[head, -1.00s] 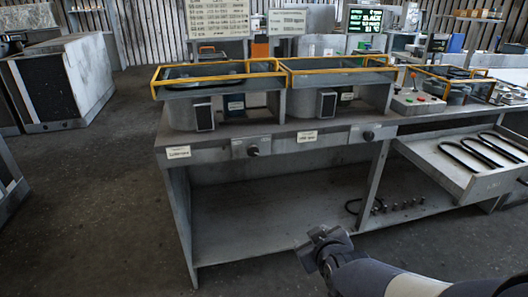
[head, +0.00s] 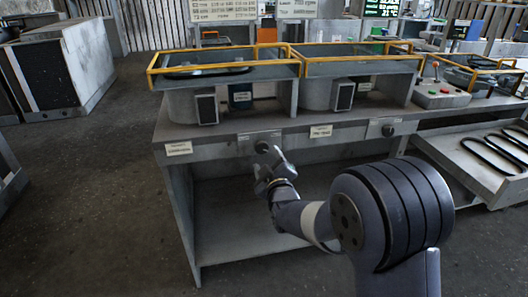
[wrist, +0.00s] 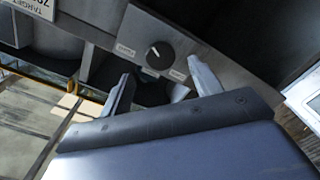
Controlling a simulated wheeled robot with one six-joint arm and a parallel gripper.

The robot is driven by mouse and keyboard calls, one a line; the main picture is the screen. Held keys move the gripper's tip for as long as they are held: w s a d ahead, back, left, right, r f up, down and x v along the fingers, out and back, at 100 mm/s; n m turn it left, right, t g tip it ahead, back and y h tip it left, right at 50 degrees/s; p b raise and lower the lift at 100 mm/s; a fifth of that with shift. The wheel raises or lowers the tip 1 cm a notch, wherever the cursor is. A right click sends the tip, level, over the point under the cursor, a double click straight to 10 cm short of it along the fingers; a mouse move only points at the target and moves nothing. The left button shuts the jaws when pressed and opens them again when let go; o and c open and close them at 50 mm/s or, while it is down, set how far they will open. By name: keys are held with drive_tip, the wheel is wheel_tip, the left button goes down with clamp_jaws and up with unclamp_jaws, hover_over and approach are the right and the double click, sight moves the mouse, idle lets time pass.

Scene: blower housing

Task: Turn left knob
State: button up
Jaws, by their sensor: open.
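The left knob (head: 262,146) is a small dark round knob on the grey front panel of the bench, below the left blower housing. In the wrist view a black knob (wrist: 160,55) with a light pointer mark sits between two small labels, just beyond the gap between my fingers. My gripper (head: 268,165) is in front of the bench close to the left knob and partly overlaps it in the head view. In the wrist view my gripper (wrist: 158,76) has its fingers spread and nothing between them. It appears apart from the knob.
The right knob (head: 388,130) is farther along the panel, past a label (head: 320,131). Yellow-railed housings (head: 230,68) stand on the bench top. A tray with dark U-shaped parts (head: 490,165) is at the right.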

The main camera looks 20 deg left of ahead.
sight(263, 149)
drive_tip(key=shift+x, duration=2.7)
drive_tip(key=shift+d, duration=0.1)
drive_tip(key=shift+c, duration=0.4)
drive_tip(key=c, duration=0.9)
